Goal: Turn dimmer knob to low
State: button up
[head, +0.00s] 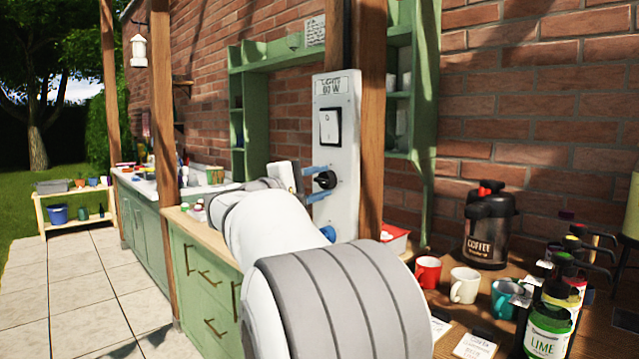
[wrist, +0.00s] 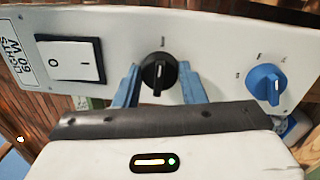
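The black dimmer knob (head: 325,180) sits on a white upright panel (head: 345,205) on a wooden post. In the wrist view the black knob (wrist: 159,72) shows with its pale pointer line, and a small label above it. My gripper (head: 318,183) is at the knob, with its blue fingers on either side of it. In the wrist view my gripper (wrist: 158,80) is open around the knob, with a visible gap between the knob and the right finger. Whether the left finger touches the knob I cannot tell.
The panel also has a rocker switch (wrist: 70,60) marked O and I, and a blue knob (wrist: 265,83) on the knob's other side. Right of the panel, mugs (head: 465,285), a coffee dispenser (head: 490,230) and bottles (head: 548,325) stand on a wooden counter.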

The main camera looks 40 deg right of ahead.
jog(key=o, duration=0.4)
jog(key=shift+o, duration=0.2)
jog(key=shift+a, duration=0.1)
jog(key=a, duration=0.7)
jog(key=shift+s+a+f, duration=0.3)
jog(key=s+a+f+y+p, duration=0.7)
jog(key=s+f+y+p, duration=0.2)
jog(key=f+y+p, duration=0.15)
jog(key=s+a+f+m+y+p, duration=0.1)
jog(key=s+a+f+y+p, duration=0.1)
jog(key=a, duration=0.3)
jog(key=s+a+f+y+p, duration=0.2)
jog(key=s+a+y, duration=0.1)
jog(key=s+a, duration=0.1)
jog(key=s+a+f+m+t+y+p, duration=0.1)
jog(key=s+a+f+y+p, duration=0.1)
jog(key=a, duration=0.4)
jog(key=shift+s+a+f+m+y+p, duration=0.15)
jog(key=shift+s+f+m+y+p, duration=0.2)
jog(key=shift+s+y, duration=0.55)
